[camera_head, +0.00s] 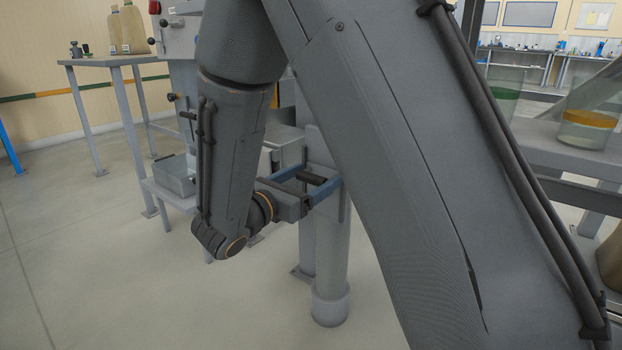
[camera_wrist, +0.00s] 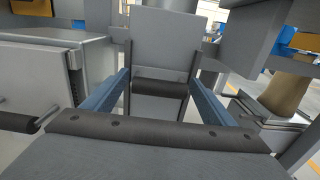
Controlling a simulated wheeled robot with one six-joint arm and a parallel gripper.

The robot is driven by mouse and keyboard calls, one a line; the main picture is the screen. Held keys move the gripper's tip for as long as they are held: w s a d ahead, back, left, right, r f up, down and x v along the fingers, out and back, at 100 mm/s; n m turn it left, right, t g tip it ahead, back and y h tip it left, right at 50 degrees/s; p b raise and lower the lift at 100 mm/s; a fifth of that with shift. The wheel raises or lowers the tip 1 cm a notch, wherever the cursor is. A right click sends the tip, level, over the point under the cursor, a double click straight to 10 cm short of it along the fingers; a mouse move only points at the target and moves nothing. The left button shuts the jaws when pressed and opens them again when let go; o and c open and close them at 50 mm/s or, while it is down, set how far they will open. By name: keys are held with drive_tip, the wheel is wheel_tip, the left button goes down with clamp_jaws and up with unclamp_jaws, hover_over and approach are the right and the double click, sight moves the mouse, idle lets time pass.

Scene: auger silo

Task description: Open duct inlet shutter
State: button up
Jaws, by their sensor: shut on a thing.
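My gripper (camera_head: 320,177) reaches forward, its two blue fingers on either side of a dark round handle bar. In the wrist view the fingers of my gripper (camera_wrist: 158,80) are closed against the two ends of this handle (camera_wrist: 160,88). The handle sits at the lower part of an upright grey plate (camera_wrist: 165,42), which looks like the inlet shutter. In the head view the handle (camera_head: 311,178) shows between the fingers, in front of a vertical grey duct (camera_head: 325,245). The shutter's edges and slot are partly hidden, so its opening cannot be told.
A grey box with a dark handle (camera_wrist: 18,122) stands left of the gripper in the wrist view. A tan sack (camera_wrist: 284,93) is on the right. A grey table (camera_head: 110,61) stands at the back left. A bench with jars (camera_head: 586,128) is on the right. The left floor is clear.

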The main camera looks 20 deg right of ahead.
drive_tip(key=shift+s+r+p, duration=0.1)
drive_tip(key=shift+r+p, duration=3.25)
drive_tip(key=shift+p, duration=0.25)
drive_tip(key=shift+d+f, duration=0.1)
drive_tip(key=o, duration=1.5)
drive_tip(key=p+v, duration=0.2)
drive_tip(key=v, duration=0.6)
